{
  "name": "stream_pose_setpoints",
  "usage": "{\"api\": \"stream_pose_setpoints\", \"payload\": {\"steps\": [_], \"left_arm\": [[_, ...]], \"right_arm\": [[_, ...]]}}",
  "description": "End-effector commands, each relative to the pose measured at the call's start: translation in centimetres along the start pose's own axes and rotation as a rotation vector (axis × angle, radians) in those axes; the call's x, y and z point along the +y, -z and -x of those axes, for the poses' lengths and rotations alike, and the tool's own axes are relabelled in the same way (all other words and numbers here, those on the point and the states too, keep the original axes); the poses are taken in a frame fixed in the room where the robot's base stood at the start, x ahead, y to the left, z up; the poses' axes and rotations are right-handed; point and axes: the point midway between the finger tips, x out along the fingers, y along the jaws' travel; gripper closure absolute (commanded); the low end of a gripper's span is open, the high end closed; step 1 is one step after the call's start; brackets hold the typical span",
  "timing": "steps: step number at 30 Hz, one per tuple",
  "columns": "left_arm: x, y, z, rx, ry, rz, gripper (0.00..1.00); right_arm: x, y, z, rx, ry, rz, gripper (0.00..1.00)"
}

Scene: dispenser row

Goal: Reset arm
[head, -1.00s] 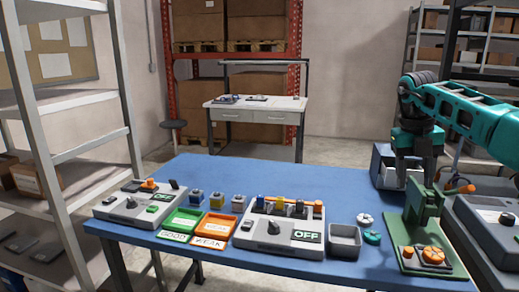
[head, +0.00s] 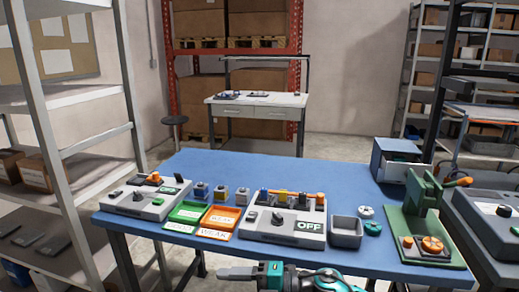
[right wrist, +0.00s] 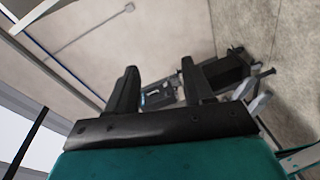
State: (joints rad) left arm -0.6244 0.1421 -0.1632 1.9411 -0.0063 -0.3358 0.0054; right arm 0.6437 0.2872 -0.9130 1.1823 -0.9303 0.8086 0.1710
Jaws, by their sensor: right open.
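My right arm is teal and low at the front edge of the blue table (head: 300,165) in the head view. Its gripper (head: 236,272) points left, in front of the table. In the right wrist view the two black fingers of this gripper (right wrist: 158,75) stand apart with nothing between them. Past them I see blurred floor and dark shapes that I cannot make out. My left gripper is in neither view.
On the table stand a grey control box (head: 145,200), green (head: 183,217) and orange (head: 222,218) trays, an "OFF" box (head: 282,225), a grey bin (head: 346,232), a green press (head: 425,215) and a blue drawer box (head: 392,160). Metal shelving (head: 62,160) stands at left.

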Motion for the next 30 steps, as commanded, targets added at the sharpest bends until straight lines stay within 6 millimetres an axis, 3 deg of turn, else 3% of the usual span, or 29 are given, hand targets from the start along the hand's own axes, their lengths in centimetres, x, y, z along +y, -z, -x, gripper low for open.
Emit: {"api": "stream_pose_setpoints", "payload": {"steps": [4,8,14,17,21,25,30], "left_arm": [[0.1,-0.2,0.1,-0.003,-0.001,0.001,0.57],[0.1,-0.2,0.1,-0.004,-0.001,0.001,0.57],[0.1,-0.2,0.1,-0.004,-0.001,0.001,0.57],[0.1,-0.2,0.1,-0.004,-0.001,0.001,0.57],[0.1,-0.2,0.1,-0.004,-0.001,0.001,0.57],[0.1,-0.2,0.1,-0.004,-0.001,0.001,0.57],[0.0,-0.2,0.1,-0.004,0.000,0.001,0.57]], "right_arm": [[-0.3,1.3,0.4,-0.158,-0.270,-0.238,0.48],[-1.6,1.1,3.0,-0.335,-0.457,-0.466,0.48],[-7.0,1.3,9.5,-0.645,-0.652,-0.842,0.48],[-10.9,2.5,13.3,-0.806,-0.708,-1.035,0.48],[-16.3,5.5,18.3,-1.008,-0.742,-1.279,0.48],[-19.8,8.5,21.5,-1.138,-0.742,-1.439,0.48],[-21.7,10.6,23.3,-1.213,-0.735,-1.535,0.48]]}}
